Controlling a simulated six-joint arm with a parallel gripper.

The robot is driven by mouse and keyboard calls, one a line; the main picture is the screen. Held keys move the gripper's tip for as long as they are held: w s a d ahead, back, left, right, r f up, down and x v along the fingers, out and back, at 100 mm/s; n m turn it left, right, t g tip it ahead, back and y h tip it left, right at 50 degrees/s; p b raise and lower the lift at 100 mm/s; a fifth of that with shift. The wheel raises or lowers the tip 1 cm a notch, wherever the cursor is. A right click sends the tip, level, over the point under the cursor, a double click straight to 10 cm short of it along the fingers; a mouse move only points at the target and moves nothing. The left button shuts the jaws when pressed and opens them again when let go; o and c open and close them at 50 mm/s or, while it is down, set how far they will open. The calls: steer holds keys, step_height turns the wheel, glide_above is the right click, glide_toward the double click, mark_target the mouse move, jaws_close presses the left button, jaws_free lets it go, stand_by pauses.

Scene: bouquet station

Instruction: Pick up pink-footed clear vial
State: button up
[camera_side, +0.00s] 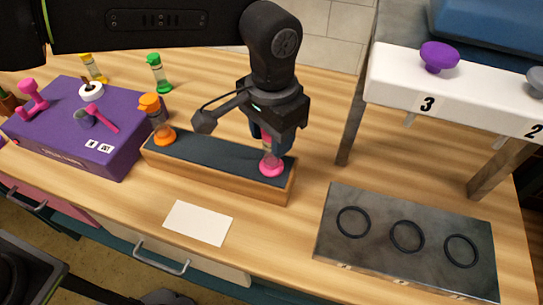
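The pink-footed clear vial (271,165) stands upright at the right end of a wooden block with a dark top (215,158). Its pink foot shows, with a little of the clear body above it. My gripper (269,143) points down directly over the vial, with its fingers at the vial's upper part. The fingers hide the top of the vial. I cannot tell whether they are closed on it or only around it.
An orange-footed vial (164,134) stands at the block's left end. A purple box (75,140) with pink tools is at left; green (158,75) and yellow (93,68) vials stand behind. A metal plate with rings (407,240) and a raised white shelf (455,85) are at right.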

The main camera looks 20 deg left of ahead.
jaws_close()
steer(key=shift+r, duration=0.15)
stand_by(0.4)
